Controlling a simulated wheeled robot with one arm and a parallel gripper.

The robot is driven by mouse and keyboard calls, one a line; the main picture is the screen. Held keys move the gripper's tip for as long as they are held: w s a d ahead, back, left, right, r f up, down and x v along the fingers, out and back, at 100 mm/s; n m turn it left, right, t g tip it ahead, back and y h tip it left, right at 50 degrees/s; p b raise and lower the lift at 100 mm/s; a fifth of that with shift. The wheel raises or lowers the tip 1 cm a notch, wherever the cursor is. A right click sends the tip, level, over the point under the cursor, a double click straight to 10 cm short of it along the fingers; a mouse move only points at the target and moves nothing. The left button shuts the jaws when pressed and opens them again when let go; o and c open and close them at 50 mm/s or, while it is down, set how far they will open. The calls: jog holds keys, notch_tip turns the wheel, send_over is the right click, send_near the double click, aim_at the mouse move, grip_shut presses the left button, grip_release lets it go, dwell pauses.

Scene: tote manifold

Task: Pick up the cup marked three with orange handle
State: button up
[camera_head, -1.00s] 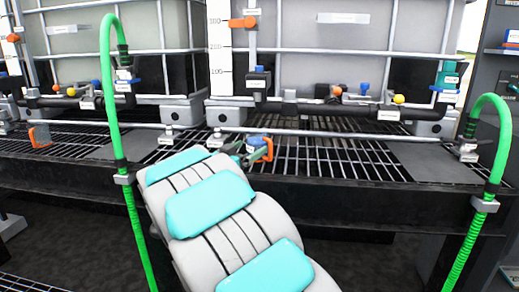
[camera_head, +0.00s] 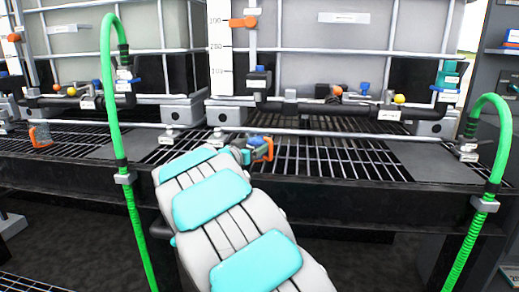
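A small cup with an orange handle (camera_head: 268,148) and a blue part is on the grating in the middle, right at the end of my arm. Any number on it is too small to read. My gripper (camera_head: 247,153) is at the cup's left side, overlapping it in the picture. Its fingers are small and partly hidden by the arm, so I cannot tell whether they are open, shut or touching the cup. Another clear-looking cup with an orange handle (camera_head: 40,135) stands on the grating at the far left.
A metal rail (camera_head: 330,133) runs just behind the middle cup. Green hoses rise at left (camera_head: 108,90) and right (camera_head: 503,130). Large caged tanks (camera_head: 350,50) with pipes and valves stand behind. The grating (camera_head: 335,158) right of the cup is clear.

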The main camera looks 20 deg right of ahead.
aim_at(257, 132)
grip_shut()
jog(key=shift+r+p, duration=0.3)
jog(key=shift+r, duration=1.45)
jog(key=shift+s+a+r, duration=0.1)
jog(key=shift+s+a, duration=0.1)
jog(key=shift+s, duration=0.15)
jog(key=s+a+r, duration=0.1)
jog(key=s+a, duration=0.7)
jog(key=s, duration=0.4)
jog(key=shift+s+a+r, duration=0.15)
jog(key=shift+s+a, duration=0.2)
jog(key=shift+a, duration=0.05)
